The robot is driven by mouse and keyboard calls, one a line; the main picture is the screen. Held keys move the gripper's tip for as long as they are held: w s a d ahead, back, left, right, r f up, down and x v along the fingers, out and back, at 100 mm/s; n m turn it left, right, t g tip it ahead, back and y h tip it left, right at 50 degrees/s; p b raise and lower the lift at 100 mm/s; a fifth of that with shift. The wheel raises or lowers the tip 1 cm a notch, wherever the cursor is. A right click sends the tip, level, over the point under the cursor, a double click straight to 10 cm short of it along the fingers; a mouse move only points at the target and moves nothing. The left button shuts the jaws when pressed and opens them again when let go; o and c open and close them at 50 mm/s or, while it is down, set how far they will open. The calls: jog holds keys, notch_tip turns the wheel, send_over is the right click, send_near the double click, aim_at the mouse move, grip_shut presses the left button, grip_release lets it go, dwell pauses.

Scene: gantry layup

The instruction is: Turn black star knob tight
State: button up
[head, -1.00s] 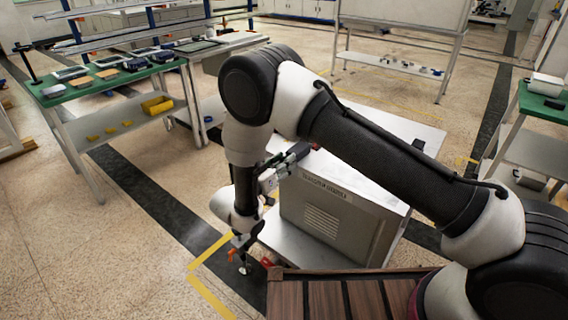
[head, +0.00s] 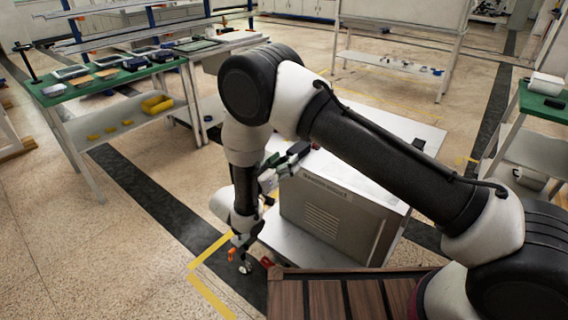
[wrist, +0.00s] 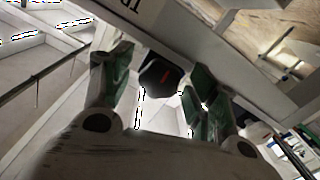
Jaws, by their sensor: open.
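A dark, angular knob-like part (wrist: 162,77) with a small red mark shows in the wrist view, in the gap between my fingers. I take it to be the black star knob; its lobes are not clear. My gripper (wrist: 158,88) is open, with one green-padded finger to the left of the knob and the other to the right. I cannot tell whether either finger touches it. In the head view my gripper (head: 286,163) is at the upper left corner of the grey cabinet (head: 322,222). The knob cannot be made out clearly there.
The cabinet stands on a light table (head: 273,236) with a lettered strip along its top edge. A slatted brown surface (head: 325,296) is at the front. A green bench (head: 100,87) with devices stands at the left, and another bench (head: 545,105) at the right.

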jog(key=v, duration=1.2)
